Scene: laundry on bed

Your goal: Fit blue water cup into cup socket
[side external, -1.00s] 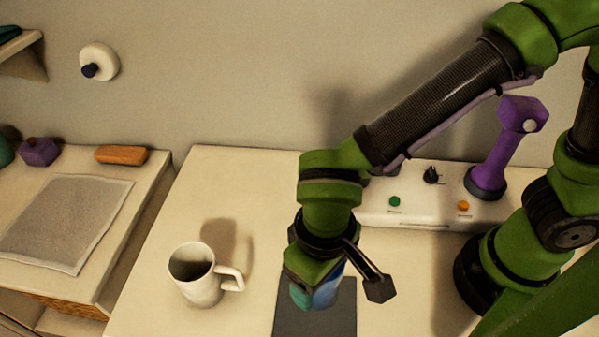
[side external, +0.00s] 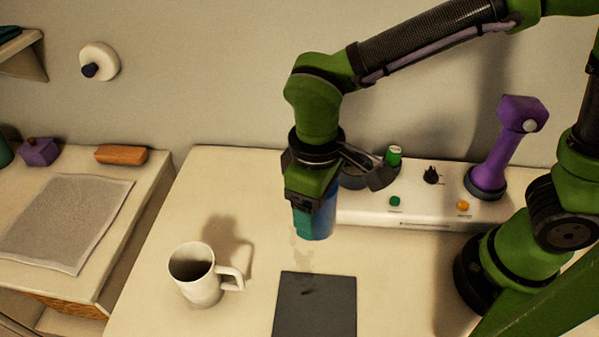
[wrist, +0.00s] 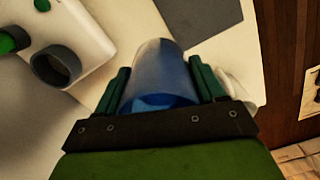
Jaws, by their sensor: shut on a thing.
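The blue water cup (side external: 322,215) is held in my gripper (side external: 311,222), clear of the table and behind the dark mat. In the wrist view the translucent blue cup (wrist: 158,75) sits between the two green fingers of my gripper (wrist: 160,88), which touch its sides. The cup socket (wrist: 56,65) shows in the wrist view as a dark round ring on the white console, to the left of the cup and apart from it. In the side view the socket (side external: 362,180) is partly hidden behind my gripper.
The white console (side external: 420,213) carries a green knob (side external: 394,155), a black knob (side external: 432,175), buttons and a purple lamp-like piece (side external: 490,155). A white mug (side external: 196,277) stands front left. The dark mat (side external: 315,305) is bare. The table between mug and console is clear.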

